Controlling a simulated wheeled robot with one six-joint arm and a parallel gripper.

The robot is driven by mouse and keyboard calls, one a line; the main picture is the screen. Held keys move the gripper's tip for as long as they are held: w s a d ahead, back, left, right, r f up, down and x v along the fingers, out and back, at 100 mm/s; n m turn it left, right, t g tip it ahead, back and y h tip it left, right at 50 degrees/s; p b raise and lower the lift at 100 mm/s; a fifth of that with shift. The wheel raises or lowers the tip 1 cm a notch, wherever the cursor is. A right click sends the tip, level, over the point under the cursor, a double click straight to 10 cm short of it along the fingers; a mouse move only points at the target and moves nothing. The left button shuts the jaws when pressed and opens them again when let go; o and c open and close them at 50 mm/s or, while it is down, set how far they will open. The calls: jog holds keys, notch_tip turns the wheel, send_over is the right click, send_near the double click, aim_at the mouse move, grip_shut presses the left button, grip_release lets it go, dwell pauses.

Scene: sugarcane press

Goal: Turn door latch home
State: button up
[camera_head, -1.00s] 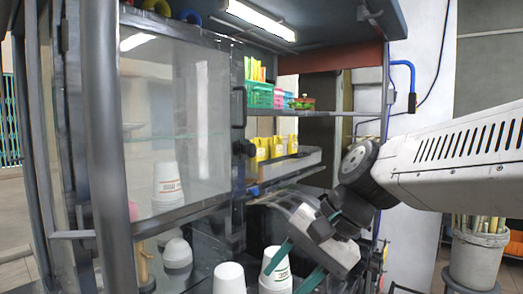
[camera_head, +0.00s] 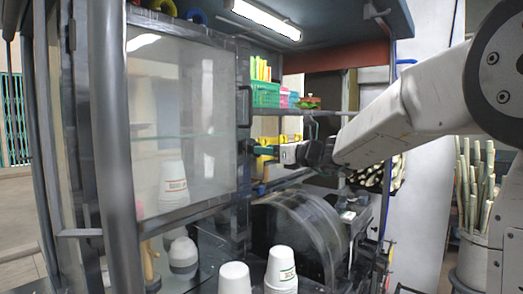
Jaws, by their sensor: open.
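The glass door (camera_head: 190,95) has a dark frame and looks closed in its opening. A dark vertical handle (camera_head: 246,106) is on its right edge. A small dark latch (camera_head: 243,147) sits just below the handle, on the same edge.
A shelf with green and pink baskets (camera_head: 265,95) is above my gripper. A clear-covered drum (camera_head: 295,235) is below it. White cup stacks (camera_head: 281,270) stand lower front. A bucket of canes (camera_head: 478,245) is at right.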

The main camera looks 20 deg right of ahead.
jog(key=x, duration=0.2)
jog(key=shift+w+a, duration=0.25)
jog(key=c, duration=0.9)
jog(key=shift+c, duration=0.2)
